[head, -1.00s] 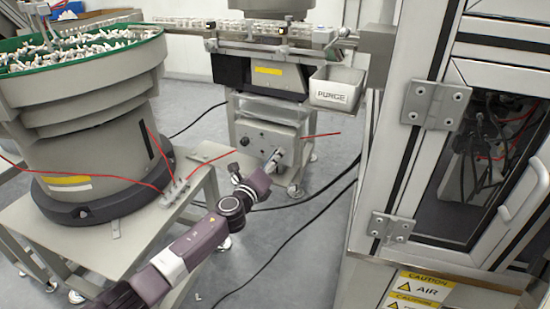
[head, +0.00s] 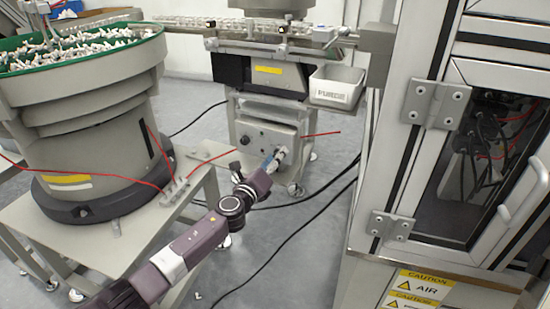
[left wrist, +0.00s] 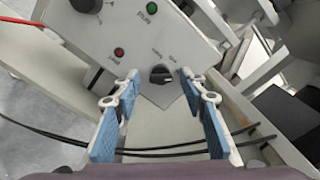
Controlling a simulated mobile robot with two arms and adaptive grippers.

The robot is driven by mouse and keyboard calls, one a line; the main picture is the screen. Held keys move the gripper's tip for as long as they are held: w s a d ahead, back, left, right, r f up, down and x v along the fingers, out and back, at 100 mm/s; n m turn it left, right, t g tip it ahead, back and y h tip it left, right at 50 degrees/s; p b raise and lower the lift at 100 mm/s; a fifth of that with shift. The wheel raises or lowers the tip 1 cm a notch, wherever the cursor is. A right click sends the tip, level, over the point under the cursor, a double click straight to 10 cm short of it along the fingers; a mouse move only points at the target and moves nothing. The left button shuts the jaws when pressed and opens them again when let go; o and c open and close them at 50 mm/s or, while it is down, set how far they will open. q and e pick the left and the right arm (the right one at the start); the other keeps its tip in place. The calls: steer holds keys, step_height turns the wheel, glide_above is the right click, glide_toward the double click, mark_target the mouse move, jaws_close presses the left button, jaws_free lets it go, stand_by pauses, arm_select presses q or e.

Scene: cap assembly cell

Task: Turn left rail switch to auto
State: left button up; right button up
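A black selector switch (left wrist: 161,75) sits on the grey control panel (left wrist: 195,45) in the left wrist view, with small labels above it too blurred to read. My left gripper (left wrist: 160,88) is open, its blue-padded fingers on either side of the switch. The fingertips are close to the panel; I cannot tell whether they touch it. In the head view the left gripper (head: 275,160) is in front of the control box (head: 262,136) under the rail and hides the switch. My right gripper is not in view.
The panel also has a green button (left wrist: 152,9), a red button (left wrist: 119,52) and a larger black knob (left wrist: 86,4). A green-rimmed bowl feeder (head: 85,75) stands at left, a purge bin (head: 336,87) above right, and a framed cabinet (head: 455,150) at right. Black cables cross the floor.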

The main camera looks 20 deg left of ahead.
arm_select(q)
steer(key=shift+r, duration=0.1)
steer(key=s+a, duration=0.1)
steer(key=s, duration=1.1)
steer(key=shift+a, duration=0.35)
steer(key=shift+w, duration=0.1)
